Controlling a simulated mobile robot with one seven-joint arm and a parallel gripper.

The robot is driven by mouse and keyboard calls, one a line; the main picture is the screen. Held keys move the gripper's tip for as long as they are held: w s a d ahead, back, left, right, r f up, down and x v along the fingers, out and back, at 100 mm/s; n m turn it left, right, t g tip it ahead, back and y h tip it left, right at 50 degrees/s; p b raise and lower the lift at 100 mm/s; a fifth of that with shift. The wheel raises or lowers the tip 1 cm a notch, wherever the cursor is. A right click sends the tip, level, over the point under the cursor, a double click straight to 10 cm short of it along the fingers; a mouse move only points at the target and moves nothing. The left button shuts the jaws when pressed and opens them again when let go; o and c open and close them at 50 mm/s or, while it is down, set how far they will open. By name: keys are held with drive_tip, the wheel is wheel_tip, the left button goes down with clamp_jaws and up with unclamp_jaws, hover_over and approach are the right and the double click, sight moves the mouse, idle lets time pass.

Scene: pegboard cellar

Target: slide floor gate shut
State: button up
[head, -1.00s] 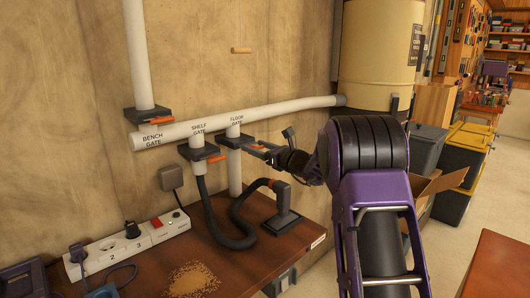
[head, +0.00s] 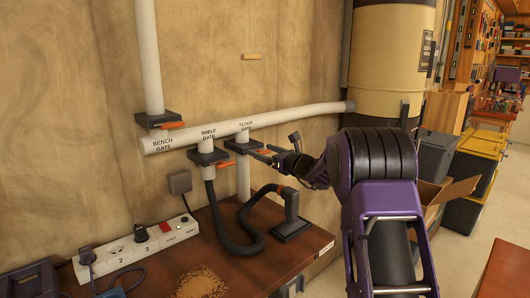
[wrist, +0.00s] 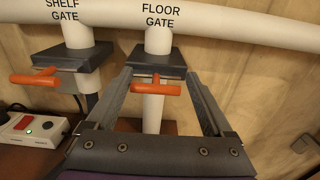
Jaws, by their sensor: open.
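The floor gate (head: 241,146) is a dark slide block on the white drop pipe under its label. In the wrist view the floor gate (wrist: 157,61) shows its orange handle (wrist: 155,86) sticking out toward me. My gripper (head: 268,154) is at this gate, pointing at it. In the wrist view my gripper (wrist: 160,80) is open, with one finger on each side of the orange handle. The handle's left end is very close to the left finger; I cannot tell whether they touch. Nothing is held.
The shelf gate (head: 207,156), with its own orange handle, is just left. The bench gate (head: 155,119) is further left. Below are a brown bench (head: 245,262), a black hose (head: 222,233) and a power strip (head: 132,252). A cream drum (head: 390,60) stands right.

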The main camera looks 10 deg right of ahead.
drive_tip(key=shift+s+a, duration=0.15)
drive_tip(key=shift+a, duration=0.35)
drive_tip(key=v, duration=1.7)
drive_tip(key=shift+d, duration=0.55)
drive_tip(key=shift+f, duration=0.15)
